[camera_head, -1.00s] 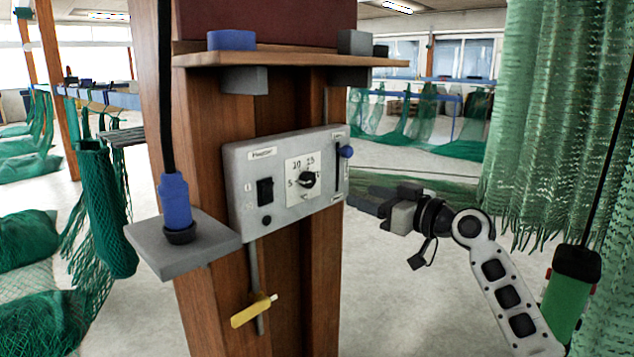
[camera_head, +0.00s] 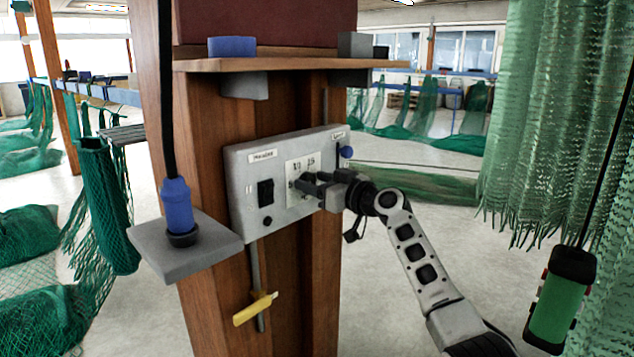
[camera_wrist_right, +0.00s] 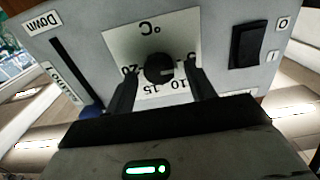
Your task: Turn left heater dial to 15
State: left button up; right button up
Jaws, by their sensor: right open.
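The grey heater box (camera_head: 240,170) is mounted on the wooden post, with a white dial plate marked in °C. The black heater dial (camera_wrist_right: 159,68) shows in the right wrist view, upside down, with 10, 15 and 20 printed along its lower side. My right gripper (camera_head: 305,183) is at the front of the dial plate. In the right wrist view its two fingers (camera_wrist_right: 160,82) are apart, one on each side of the dial, and I see gaps between them and the knob. In the head view the fingers largely hide the dial. My left gripper is not in view.
A black rocker switch (camera_head: 265,192) sits left of the dial and a blue-knobbed slider (camera_head: 346,152) right of it. A shelf (camera_head: 290,60) juts out above; a grey ledge with a blue plug (camera_head: 177,205) stands lower left. A yellow-handled lever (camera_head: 254,309) is below. Green netting hangs at right.

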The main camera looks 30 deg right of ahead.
jog(key=c, duration=1)
jog(key=shift+o, duration=0.2)
